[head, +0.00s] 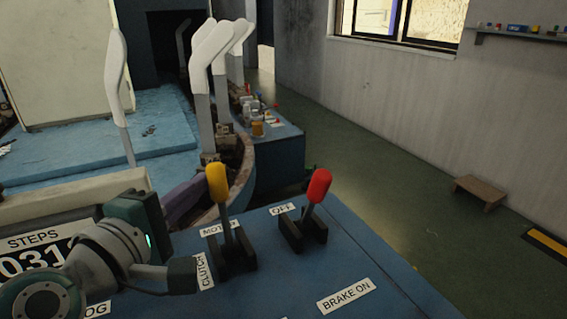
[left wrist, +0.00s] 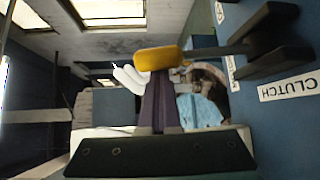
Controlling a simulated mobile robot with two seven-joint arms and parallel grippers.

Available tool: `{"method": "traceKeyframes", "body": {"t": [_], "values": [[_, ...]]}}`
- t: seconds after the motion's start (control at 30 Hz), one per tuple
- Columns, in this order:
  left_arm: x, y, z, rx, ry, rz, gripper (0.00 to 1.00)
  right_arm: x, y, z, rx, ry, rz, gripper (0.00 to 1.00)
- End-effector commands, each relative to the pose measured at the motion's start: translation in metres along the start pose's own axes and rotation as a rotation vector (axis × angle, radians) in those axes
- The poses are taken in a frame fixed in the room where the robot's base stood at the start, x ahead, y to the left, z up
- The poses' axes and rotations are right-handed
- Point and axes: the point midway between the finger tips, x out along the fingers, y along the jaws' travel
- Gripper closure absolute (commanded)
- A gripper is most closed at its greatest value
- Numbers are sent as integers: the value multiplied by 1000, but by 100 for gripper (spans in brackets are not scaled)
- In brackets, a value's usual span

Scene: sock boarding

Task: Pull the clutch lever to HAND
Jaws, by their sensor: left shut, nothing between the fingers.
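The clutch lever has a yellow knob (head: 217,183) on a dark shaft in a black bracket on the blue panel. It leans toward the far side, where the MOTOR label (head: 222,228) is. The CLUTCH label (head: 205,270) is beside its bracket; no HAND label is readable. My left gripper (head: 207,188) is shut and empty, its purple fingers just left of the knob. In the left wrist view the fingertips (left wrist: 160,80) are right at the yellow knob (left wrist: 159,58); I cannot tell whether they touch. My right gripper is out of view.
A red-knobbed lever (head: 319,186) stands right of the clutch lever, between the OFF label (head: 282,209) and the BRAKE ON label (head: 346,294). A STEPS counter (head: 40,255) is at left. White sock forms (head: 202,55) stand beyond the panel. The panel's front right is clear.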

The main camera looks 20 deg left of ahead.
Motion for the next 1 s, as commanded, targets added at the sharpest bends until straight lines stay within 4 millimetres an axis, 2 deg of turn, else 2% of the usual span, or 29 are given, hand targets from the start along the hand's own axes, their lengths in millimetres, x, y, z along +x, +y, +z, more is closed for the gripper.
{"method": "traceKeyframes", "body": {"t": [0.03, 0.23, 0.6, 1.0], "values": [[-2, -6, 4, 18, -6, 17, 100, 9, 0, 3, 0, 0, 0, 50], [-14, -6, 15, 121, -8, 122, 100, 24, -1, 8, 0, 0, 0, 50], [-35, -7, 35, 120, -3, 124, 100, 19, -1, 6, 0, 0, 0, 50], [-43, -13, 42, 120, -2, 125, 100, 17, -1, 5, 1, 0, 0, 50]]}}
